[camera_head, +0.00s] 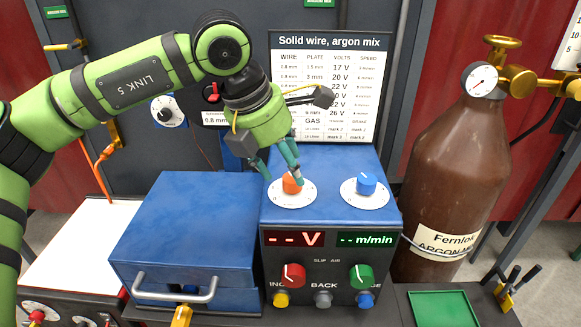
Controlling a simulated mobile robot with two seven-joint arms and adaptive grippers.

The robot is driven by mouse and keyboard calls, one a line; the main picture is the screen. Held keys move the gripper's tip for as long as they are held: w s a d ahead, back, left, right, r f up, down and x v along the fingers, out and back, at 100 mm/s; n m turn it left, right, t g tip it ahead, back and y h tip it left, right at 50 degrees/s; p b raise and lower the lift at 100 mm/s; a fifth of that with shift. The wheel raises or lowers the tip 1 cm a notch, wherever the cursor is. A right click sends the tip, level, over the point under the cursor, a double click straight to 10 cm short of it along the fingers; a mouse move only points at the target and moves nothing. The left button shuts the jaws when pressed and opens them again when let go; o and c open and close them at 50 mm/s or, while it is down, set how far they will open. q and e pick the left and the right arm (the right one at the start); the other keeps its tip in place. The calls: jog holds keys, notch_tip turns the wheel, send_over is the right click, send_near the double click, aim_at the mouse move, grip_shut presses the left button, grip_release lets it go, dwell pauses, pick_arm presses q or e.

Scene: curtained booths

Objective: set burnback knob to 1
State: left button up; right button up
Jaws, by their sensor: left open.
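My left gripper (282,177) comes in from the left and points down over the top of the blue welder box (330,212). Its fingers are spread, with the fingertips around or just above the orange knob (291,185) on a white dial; I cannot tell if they touch it. A blue knob (366,185) on a second dial is to the right. The front panel has a red knob (293,275), a green knob (360,276) and a grey knob (323,299) below the word BACK. No knob clearly reads burnback. My right gripper is not in view.
A blue case (190,232) with a front handle stands left of the welder. A brown argon cylinder (450,165) with a brass valve and gauge stands close on the right. A settings chart (328,85) stands behind. A green tray (444,309) lies front right.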

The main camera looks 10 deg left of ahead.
aim_at(292, 179)
pick_arm(q)
jog(key=shift+p+x, duration=0.4)
jog(key=shift+x, duration=1.15)
jog(key=shift+a, duration=0.1)
jog(key=c, duration=1.1)
jog(key=shift+r, duration=0.1)
jog(key=shift+n+b, duration=0.3)
jog(key=shift+b, duration=0.6)
jog(key=n+b, duration=0.1)
jog(key=b, duration=0.1)
jog(key=n+t+y+b, duration=0.1)
jog(key=n+b, duration=0.1)
jog(key=b, duration=0.1)
jog(key=n+b, duration=0.2)
jog(key=b, duration=0.1)
jog(key=shift+d+y, duration=0.3)
jog(key=shift+y, duration=0.1)
jog(key=shift+n+t+y+b, duration=0.3)
jog(key=shift+n+y+b, duration=0.1)
jog(key=shift+n+b, duration=0.8)
jog(key=shift+r+n+y+b, duration=0.2)
jog(key=shift+n+y+b, duration=0.3)
jog(key=shift+n, duration=0.4)
